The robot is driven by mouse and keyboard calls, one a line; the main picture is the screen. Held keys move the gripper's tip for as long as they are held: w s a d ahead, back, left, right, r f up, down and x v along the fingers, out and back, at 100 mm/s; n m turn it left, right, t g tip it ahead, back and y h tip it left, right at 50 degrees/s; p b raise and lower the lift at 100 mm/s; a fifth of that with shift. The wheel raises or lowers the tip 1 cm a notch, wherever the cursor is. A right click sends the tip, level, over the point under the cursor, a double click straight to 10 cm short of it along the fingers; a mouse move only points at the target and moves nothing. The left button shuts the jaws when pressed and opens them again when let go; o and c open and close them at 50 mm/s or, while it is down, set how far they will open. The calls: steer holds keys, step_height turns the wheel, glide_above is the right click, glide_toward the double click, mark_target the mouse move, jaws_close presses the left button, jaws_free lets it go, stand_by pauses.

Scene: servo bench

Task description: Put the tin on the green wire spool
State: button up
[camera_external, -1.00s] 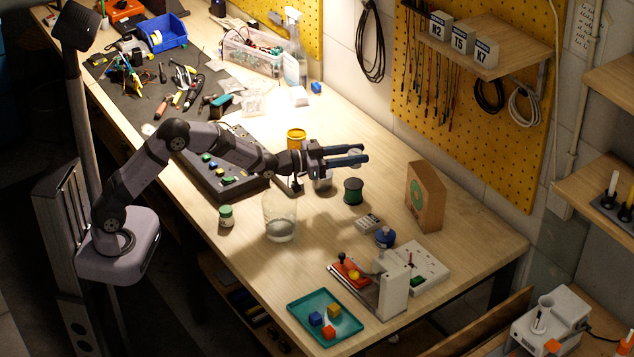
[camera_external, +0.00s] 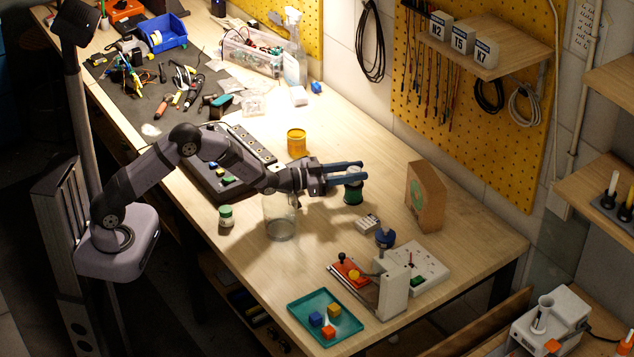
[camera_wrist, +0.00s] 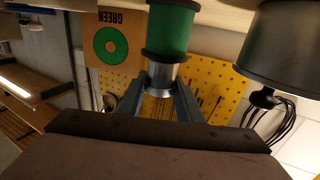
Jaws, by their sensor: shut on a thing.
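My gripper (camera_external: 361,171) is shut on a small silver tin (camera_wrist: 161,76), which sits between the two fingertips in the wrist view. The green wire spool (camera_external: 353,194), with dark end flanges, stands upright on the bench right below the fingers. It also shows in the wrist view (camera_wrist: 171,29), which looks upside down. There the tin's end meets the spool's near flange in the picture, so the tin is just over the spool's top. I cannot tell whether they touch. In the external view the fingers hide most of the tin.
A cardboard box (camera_external: 425,197) with a green ring stands right of the spool. A clear jar (camera_external: 280,218), a green-lidded bottle (camera_external: 226,216) and a yellow tin (camera_external: 297,142) stand to the left. A small grey block (camera_external: 367,223) and a lever fixture (camera_external: 385,290) are in front.

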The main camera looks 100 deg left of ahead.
steer(key=shift+f+b, duration=0.4)
steer(key=shift+b, duration=0.15)
steer(key=shift+s+d+f, duration=0.1)
steer(key=shift+s+f, duration=0.1)
steer(key=shift+f, duration=0.15)
steer(key=o, duration=1)
steer(key=shift+f, duration=0.15)
steer(key=shift+o, duration=0.2)
steer(key=shift+w+r+p, duration=0.15)
steer(key=shift+r+p, duration=0.4)
steer(key=shift+p, duration=0.05)
steer(key=shift+s+f, duration=0.15)
steer(key=shift+s, duration=0.1)
steer(key=b+v, duration=0.1)
steer(key=v, duration=0.1)
steer(key=b+v, duration=0.1)
steer(key=v, duration=0.1)
steer(key=shift+s+d+r, duration=0.15)
steer(key=shift+s+r, duration=0.1)
steer(key=shift+s, duration=0.05)
step_height(320, 180, up, 7)
steer(key=shift+w+r+b, duration=0.15)
steer(key=shift+r+b, duration=0.1)
steer(key=shift+b, duration=0.2)
